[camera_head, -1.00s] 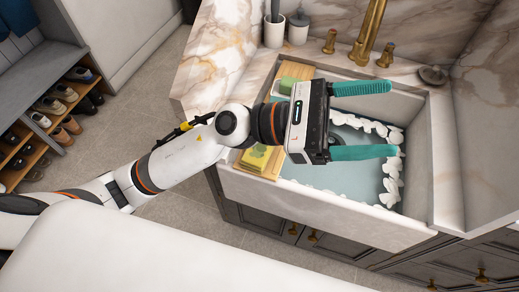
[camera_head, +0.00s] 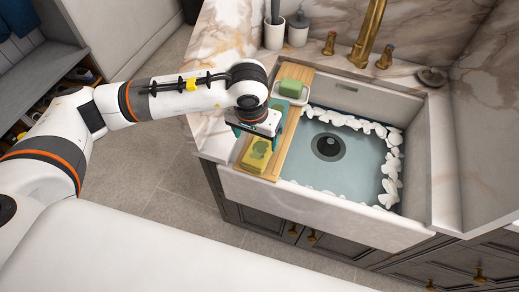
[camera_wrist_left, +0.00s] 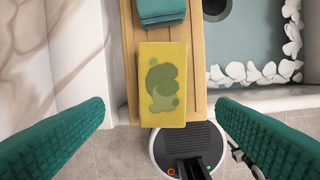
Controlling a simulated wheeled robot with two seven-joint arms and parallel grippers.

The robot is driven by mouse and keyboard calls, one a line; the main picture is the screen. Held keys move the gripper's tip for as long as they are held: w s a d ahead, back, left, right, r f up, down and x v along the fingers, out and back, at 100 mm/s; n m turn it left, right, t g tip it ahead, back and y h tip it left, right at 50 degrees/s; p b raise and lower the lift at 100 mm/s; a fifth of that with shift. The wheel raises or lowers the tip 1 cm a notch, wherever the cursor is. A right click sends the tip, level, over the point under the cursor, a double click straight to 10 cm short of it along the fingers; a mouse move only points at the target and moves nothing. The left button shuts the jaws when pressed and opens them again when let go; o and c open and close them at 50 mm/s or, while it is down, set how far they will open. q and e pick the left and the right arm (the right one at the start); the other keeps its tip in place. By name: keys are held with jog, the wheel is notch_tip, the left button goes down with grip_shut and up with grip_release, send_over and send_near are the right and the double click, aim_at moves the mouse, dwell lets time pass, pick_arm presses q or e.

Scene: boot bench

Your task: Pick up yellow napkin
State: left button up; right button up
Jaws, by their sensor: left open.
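The yellow napkin (camera_head: 257,153) lies folded on the front end of a wooden board across the left side of the sink. It has a green blotch pattern. In the left wrist view the napkin (camera_wrist_left: 163,85) lies between and beyond the two teal fingers. My left gripper (camera_head: 262,122) is above the board, just behind the napkin, pointing down. In the left wrist view the left gripper (camera_wrist_left: 163,135) is open and empty, its fingers wide apart on either side. My right gripper is not in view.
The wooden board (camera_head: 293,143) also carries a folded teal cloth (camera_wrist_left: 161,11) and a green bar in a white dish (camera_head: 291,90). The sink (camera_head: 423,165) holds water edged with white pebbles. A brass faucet (camera_head: 372,28) stands behind.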

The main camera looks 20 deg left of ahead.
aim_at(259, 150)
pick_arm(q)
jog(key=f+p, duration=0.1)
jog(key=f, duration=0.2)
jog(key=w+f, duration=0.1)
jog(key=f, duration=0.3)
jog(key=shift+w+d+f+p, duration=0.1)
jog(key=shift+w+d+p, duration=0.1)
jog(key=shift+p, duration=0.15)
jog(key=c, duration=1.1)
